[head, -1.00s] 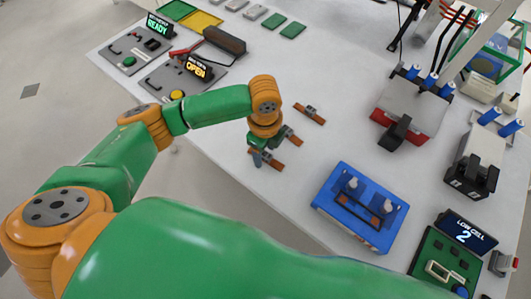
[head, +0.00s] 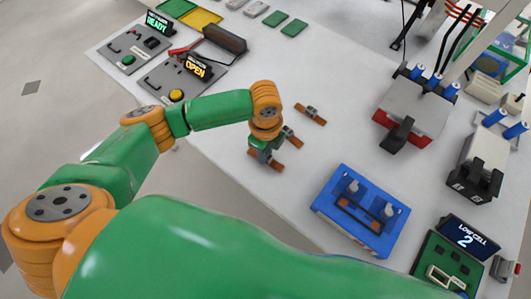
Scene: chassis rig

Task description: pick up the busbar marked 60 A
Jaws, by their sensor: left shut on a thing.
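Three copper-brown busbars with dark grey middles lie in a row on the white table. The far busbar (head: 311,114) lies clear of my arm. The middle busbar (head: 293,138) lies just right of my left wrist and is partly hidden by it. The near busbar (head: 277,165) is under my left gripper (head: 264,155), which points down and is shut on it. The wrist hides part of this busbar, and I cannot tell whether it is clear of the table. The ratings on the busbars are too small to read. My right gripper is out of view.
A blue fixture (head: 360,212) with two pale posts stands right of the busbars. A green unit (head: 444,262) reading "LOW CELL 2" is at lower right. Clear table lies around the far busbar.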

